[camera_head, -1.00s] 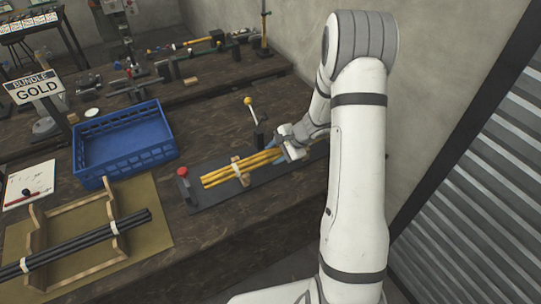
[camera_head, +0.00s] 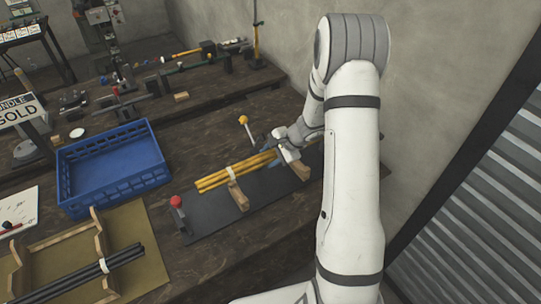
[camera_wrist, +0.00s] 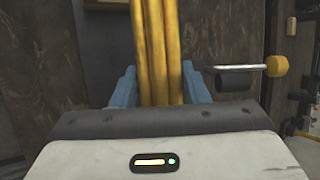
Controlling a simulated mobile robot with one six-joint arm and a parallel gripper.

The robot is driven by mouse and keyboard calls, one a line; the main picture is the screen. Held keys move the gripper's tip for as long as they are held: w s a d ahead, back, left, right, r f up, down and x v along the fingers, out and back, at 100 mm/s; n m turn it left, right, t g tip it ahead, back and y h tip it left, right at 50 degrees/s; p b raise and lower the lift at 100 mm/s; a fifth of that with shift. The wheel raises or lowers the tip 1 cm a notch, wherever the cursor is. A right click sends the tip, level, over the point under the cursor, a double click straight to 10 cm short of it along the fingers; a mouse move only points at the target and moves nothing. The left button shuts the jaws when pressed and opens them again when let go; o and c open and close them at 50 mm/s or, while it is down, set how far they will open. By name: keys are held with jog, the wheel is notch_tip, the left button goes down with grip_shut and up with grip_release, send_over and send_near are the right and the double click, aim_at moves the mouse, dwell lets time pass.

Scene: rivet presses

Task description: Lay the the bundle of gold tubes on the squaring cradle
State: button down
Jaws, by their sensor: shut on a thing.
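The bundle of gold tubes (camera_head: 232,174) is held by my gripper (camera_head: 277,154) near its right end, with a pale band around its middle. The squaring cradle (camera_head: 212,213) is a dark plate with two wooden supports (camera_head: 238,197), a red knob (camera_head: 176,202) at its left end and a yellow-balled lever (camera_head: 244,121) behind. The bundle appears over the cradle's rear side; whether it touches a support I cannot tell. In the wrist view, the blue fingers (camera_wrist: 158,90) grip the gold tubes (camera_wrist: 158,45), which point away from me.
A blue crate (camera_head: 112,168) stands left of the cradle. A wooden rack (camera_head: 98,236) holding banded dark tubes (camera_head: 75,272) is at the front left. The grey wall is close behind on the right. Small tools clutter the rear bench.

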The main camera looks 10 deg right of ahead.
jog(key=shift+a+b, duration=0.1)
jog(key=shift+b, duration=0.4)
jog(key=shift+f+b, duration=0.3)
notch_tip(320, 180, down, 5)
jog(key=b, duration=0.5)
jog(key=shift+s+b, duration=0.1)
jog(key=shift+b, duration=1.15)
dwell(1.3)
jog(key=shift+f+b, duration=1.55)
jog(key=shift+b, duration=0.35)
jog(key=c, duration=1)
grip_release()
jog(key=shift+c, duration=0.2)
jog(key=o, duration=0.3)
jog(key=shift+s+f, duration=0.1)
